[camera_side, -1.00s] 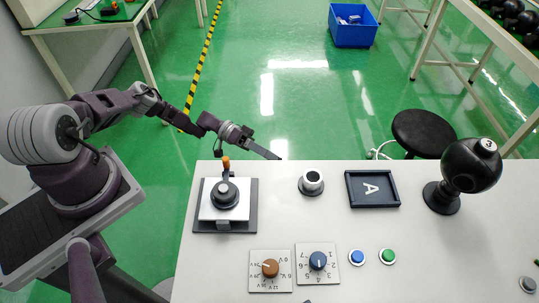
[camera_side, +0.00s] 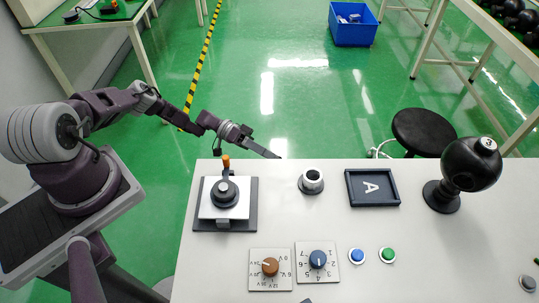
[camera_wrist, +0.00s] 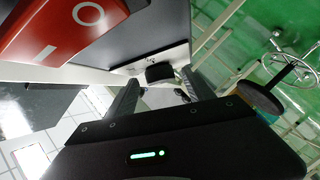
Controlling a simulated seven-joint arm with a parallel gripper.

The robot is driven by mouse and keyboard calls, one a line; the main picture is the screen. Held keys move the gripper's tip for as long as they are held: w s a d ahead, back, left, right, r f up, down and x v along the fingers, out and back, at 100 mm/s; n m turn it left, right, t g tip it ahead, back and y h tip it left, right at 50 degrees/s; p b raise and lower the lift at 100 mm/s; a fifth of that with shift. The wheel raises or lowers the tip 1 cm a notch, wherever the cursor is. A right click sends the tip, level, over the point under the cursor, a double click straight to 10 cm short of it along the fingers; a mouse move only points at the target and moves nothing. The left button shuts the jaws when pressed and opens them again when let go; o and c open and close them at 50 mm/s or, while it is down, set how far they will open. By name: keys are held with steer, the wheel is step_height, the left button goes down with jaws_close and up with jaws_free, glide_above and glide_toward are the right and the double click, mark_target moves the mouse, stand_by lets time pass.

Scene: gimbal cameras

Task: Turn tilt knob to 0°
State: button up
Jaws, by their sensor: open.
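No knob in view carries a readable tilt label, so I cannot tell which is the tilt knob. A brown knob (camera_side: 270,267) sits on a white dial plate with voltage marks at the table's front. A blue knob (camera_side: 318,259) sits on a numbered plate just right of it. My gripper (camera_side: 276,156) is above the far left edge of the table, well away from both knobs. In the wrist view my gripper (camera_wrist: 160,92) is open, with its two fingers apart. A small black part (camera_wrist: 160,72) on a pale surface shows beyond the fingers.
A device with an orange-topped lever (camera_side: 226,163) stands near my gripper. A white-topped cup (camera_side: 312,181), a black tray (camera_side: 373,203) marked A, blue (camera_side: 356,256) and green (camera_side: 387,255) buttons and a black ball on a stand (camera_side: 470,165) are right. A red box (camera_wrist: 62,32) is close in the wrist view.

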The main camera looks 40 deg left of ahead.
steer(key=v, duration=0.6)
steer(key=shift+a, duration=0.35)
steer(key=shift+r, duration=0.1)
steer(key=s+d+r+m+g+y, duration=0.15)
steer(key=r+y, duration=0.25)
steer(key=r, duration=0.6)
steer(key=s+d+r+g+y, duration=0.1)
steer(key=d+r+g+y, duration=0.15)
steer(key=r, duration=0.75)
steer(key=s+d+r+g+y, duration=0.15)
steer(key=r+y, duration=0.35)
steer(key=r, duration=0.6)
steer(key=s+d+r+n+t+y, duration=0.2)
steer(key=s+r+t+y, duration=0.1)
steer(key=s+r, duration=0.75)
steer(key=s+r+n+t, duration=0.1)
steer(key=s+n+t, duration=0.2)
steer(key=s, duration=0.9)
steer(key=shift+d+t+y, duration=0.35)
steer(key=shift+t+y, duration=0.1)
